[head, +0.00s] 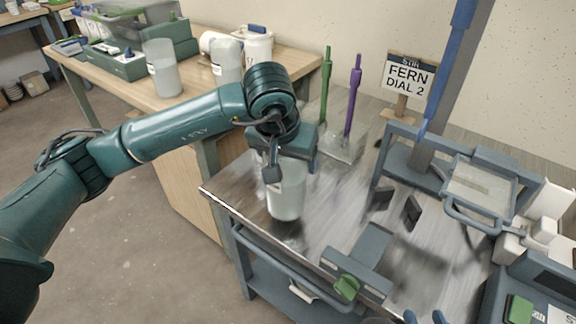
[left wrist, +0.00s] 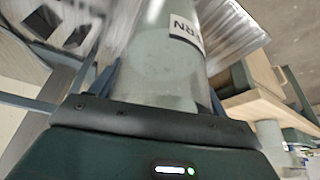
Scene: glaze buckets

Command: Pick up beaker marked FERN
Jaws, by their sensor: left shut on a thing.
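A translucent whitish beaker (head: 286,202) is held upright by my left gripper (head: 289,172) over the left part of the grey cart top. A dark shadow lies beneath it, and it appears a little above the surface. In the left wrist view the beaker (left wrist: 165,75) stands between the blue fingers, and its label ends in "RN", seen upside down. My right gripper (head: 425,317) shows only as two blue fingertips, apart, at the bottom edge; nothing is seen between them.
A sign (head: 408,77) reads "STIR FERN DIAL 2". A clear holder (head: 343,146) carries a green and a purple stick. A blue-grey stand with a handled tray (head: 480,188) is at right. More containers (head: 162,70) stand on the wooden table (head: 125,88).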

